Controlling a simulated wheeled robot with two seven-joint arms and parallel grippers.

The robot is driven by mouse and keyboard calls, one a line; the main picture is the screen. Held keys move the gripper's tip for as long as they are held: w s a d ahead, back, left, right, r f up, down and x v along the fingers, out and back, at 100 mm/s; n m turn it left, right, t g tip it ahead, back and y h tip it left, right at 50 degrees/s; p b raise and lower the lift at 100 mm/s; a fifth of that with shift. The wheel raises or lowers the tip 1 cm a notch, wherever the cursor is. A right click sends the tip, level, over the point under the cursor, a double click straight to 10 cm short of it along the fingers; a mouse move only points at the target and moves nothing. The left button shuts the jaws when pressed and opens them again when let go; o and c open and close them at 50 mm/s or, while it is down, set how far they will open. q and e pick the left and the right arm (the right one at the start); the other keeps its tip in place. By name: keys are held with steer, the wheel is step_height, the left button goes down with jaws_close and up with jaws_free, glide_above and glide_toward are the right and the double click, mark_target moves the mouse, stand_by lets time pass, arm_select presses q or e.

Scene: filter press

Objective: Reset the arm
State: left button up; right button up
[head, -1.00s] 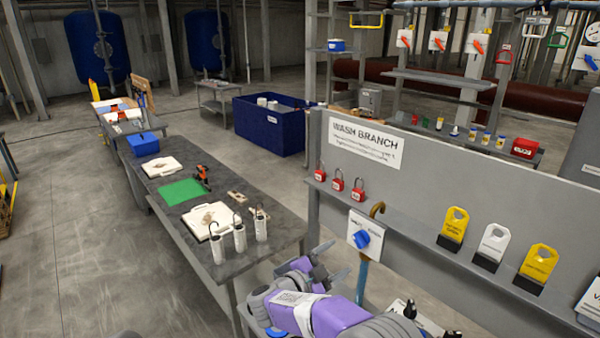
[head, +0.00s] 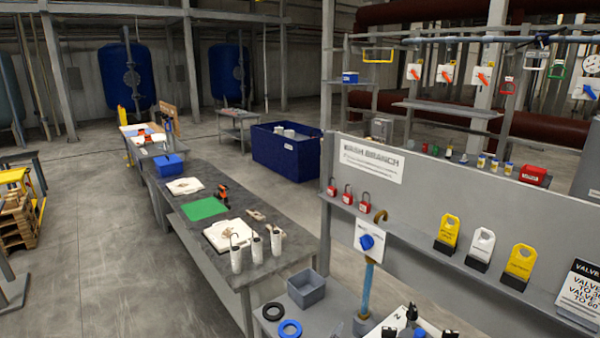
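Neither of my grippers is in the head view now, and no part of my arms shows clearly. The "WASH BRANCH" panel (head: 410,188) stands at the right, with a blue-handled valve plate (head: 367,241) on its front. Below it, a low grey surface (head: 325,322) carries a grey bin (head: 306,288), a black ring (head: 273,312) and a blue ring (head: 290,330).
A long dark workbench (head: 262,266) at left centre holds white cylinders (head: 236,254), a green mat (head: 204,208) and a blue box (head: 169,165). Red padlocks (head: 347,195) and yellow tags (head: 449,233) sit along the panel ledge. Open floor lies at left.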

steer(key=s+a+f+n+g+y, duration=0.1)
steer(key=s+f+n+g+y, duration=0.5)
steer(key=s+f, duration=1.2)
steer(key=s+a+f+g+y, duration=0.1)
steer(key=s+f+g, duration=0.1)
steer(key=s, duration=0.4)
steer(key=s+a+f+n+g+y, duration=0.1)
steer(key=s+g+y, duration=0.15)
steer(key=s, duration=0.35)
steer(key=s+a+f+g+y, duration=0.1)
steer(key=s+f+g, duration=0.15)
steer(key=s, duration=0.35)
step_height(320, 180, down, 13)
steer(key=w+b, duration=0.1)
steer(key=b, duration=1.2)
steer(key=shift+w+b, duration=0.2)
steer(key=shift+b, duration=0.15)
steer(key=shift+r+h, duration=0.15)
steer(key=shift+h, duration=0.1)
